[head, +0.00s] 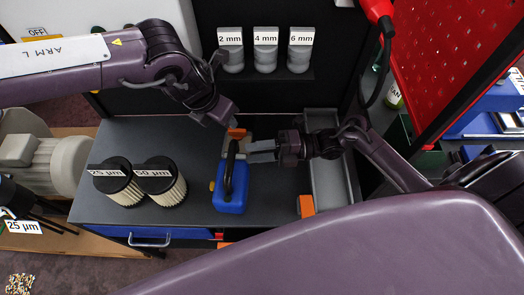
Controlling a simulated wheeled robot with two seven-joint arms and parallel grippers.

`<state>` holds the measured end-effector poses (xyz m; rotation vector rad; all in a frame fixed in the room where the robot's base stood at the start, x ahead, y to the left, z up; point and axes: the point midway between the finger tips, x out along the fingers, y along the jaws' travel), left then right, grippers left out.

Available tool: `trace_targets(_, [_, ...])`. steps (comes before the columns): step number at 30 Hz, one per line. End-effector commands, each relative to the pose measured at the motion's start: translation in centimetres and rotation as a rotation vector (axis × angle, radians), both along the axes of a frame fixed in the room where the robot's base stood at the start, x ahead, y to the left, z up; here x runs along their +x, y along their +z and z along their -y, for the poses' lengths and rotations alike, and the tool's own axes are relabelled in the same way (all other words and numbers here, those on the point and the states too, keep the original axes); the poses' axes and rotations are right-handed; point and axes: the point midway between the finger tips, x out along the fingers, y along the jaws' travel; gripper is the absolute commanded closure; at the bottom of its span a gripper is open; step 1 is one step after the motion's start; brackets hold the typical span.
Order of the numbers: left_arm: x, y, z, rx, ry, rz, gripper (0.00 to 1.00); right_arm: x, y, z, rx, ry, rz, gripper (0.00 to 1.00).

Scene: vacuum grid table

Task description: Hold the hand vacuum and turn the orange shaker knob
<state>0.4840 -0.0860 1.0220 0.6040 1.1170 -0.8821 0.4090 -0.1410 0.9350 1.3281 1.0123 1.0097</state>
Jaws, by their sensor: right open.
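The hand vacuum (230,201) is a blue body with a dark looped handle, upright on the grey table. A small orange-yellow round piece (212,185) shows at its left side, and an orange part (238,133) shows just behind it; I cannot tell for certain which is the shaker knob. My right gripper (250,151) comes in from the right, its pale fingers open beside the upper part of the vacuum; contact is unclear. My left gripper (230,121) reaches down from the upper left, close to the orange part behind the vacuum. Its fingertips are not clear.
Two labelled pleated filters (118,184) stand left of the vacuum. A grey tray (333,185) lies at the table's right, with an orange block (306,206) at its near end. Labelled jars (265,55) stand on the back shelf. A red perforated panel (440,60) rises at the right.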

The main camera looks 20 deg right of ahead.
Motion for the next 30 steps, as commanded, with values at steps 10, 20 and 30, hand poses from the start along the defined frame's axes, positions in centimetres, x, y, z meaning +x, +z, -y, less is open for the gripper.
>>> trace_targets(10, [0.0,0.0,0.0,0.0,0.0,0.0,0.64,1.3,0.1,-5.1,0.002,0.001,0.004,0.55])
trace_targets(20, [0.0,0.0,0.0,0.0,0.0,0.0,0.64,1.6,0.0,-6.4,-0.003,0.002,0.004,0.55])
trace_targets(30, [0.0,0.0,0.0,0.0,0.0,0.0,0.64,1.6,0.0,-6.3,-0.003,0.002,0.003,0.83])
